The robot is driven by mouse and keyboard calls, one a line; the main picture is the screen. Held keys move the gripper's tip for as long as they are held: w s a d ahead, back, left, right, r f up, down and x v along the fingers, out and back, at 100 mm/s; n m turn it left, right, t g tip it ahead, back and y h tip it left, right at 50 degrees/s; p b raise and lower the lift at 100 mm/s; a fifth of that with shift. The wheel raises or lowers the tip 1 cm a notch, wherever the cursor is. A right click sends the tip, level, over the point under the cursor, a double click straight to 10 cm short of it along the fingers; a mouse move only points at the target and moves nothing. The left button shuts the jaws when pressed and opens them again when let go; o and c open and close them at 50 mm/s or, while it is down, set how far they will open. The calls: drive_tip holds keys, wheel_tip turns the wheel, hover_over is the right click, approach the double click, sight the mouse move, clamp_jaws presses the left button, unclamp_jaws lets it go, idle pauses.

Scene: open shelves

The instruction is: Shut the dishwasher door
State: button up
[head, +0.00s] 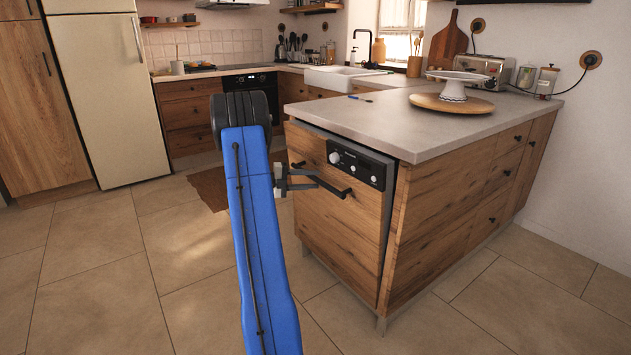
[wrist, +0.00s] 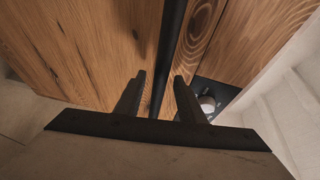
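The dishwasher door (head: 340,225) is a wooden panel at the end of the counter unit. It stands slightly ajar, its top tilted outward, with a dark wedge-shaped gap along its right side. A black control panel with a white knob (head: 334,158) is at its top right; the knob also shows in the wrist view (wrist: 207,103). A black bar handle (head: 335,186) crosses the door. My gripper (head: 312,180) is at the handle. In the wrist view, the black handle bar (wrist: 170,50) runs between my two separated fingers (wrist: 160,95). Contact with the bar cannot be told.
The countertop (head: 400,118) overhangs the door and holds a round wooden board (head: 425,102) with a white stand (head: 455,88). Drawers (head: 470,190) line the unit's right side. A brown mat (head: 209,188) lies behind my arm. The tiled floor (head: 95,270) at left is clear.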

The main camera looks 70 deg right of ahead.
sight(325, 173)
drive_tip(key=shift+x, duration=1)
clamp_jaws()
drive_tip(key=s+d, duration=0.2)
drive_tip(key=d, duration=0.1)
drive_tip(key=s+d+r, duration=0.1)
drive_tip(key=d, duration=0.1)
drive_tip(key=shift+d+r, duration=0.1)
drive_tip(key=shift+r, duration=0.05)
unclamp_jaws()
drive_tip(key=shift+s+d, duration=0.1)
drive_tip(key=shift+d, duration=0.05)
